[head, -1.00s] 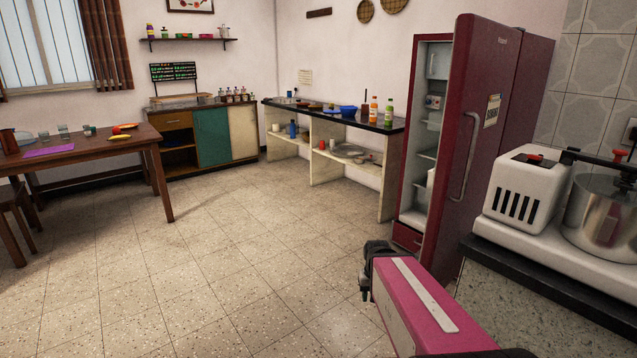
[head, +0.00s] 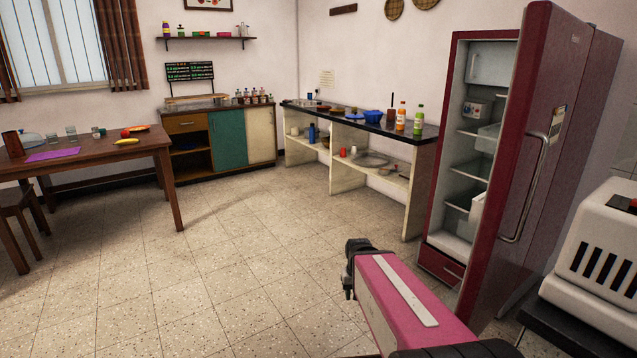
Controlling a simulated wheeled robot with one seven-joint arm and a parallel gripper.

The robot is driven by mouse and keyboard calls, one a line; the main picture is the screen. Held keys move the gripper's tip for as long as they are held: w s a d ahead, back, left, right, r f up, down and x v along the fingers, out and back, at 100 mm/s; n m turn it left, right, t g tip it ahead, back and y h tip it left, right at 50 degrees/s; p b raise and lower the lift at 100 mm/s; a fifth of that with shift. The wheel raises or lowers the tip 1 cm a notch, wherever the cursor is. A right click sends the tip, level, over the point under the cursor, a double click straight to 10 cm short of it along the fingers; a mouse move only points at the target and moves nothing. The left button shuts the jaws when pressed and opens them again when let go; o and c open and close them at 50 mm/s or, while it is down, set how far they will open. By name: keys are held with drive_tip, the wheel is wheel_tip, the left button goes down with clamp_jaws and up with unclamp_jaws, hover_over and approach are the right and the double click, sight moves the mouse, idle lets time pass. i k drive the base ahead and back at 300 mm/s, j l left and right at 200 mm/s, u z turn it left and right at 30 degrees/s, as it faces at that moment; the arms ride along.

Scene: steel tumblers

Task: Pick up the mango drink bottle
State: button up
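Two upright bottles stand at the right end of the black counter (head: 370,123) in the head view. My gripper (head: 350,272) is at the end of my pink arm at the bottom, over the floor and well short of the counter. Its fingers are dark and small, and I cannot tell whether they are open.
An open red fridge (head: 537,150) stands to the right of the counter, its door reaching toward me. A white machine (head: 598,255) is at the right edge. A wooden table (head: 100,154) is at the left. The tiled floor (head: 245,240) between is clear.

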sight(401, 111)
drive_tip(key=i, duration=1.8)
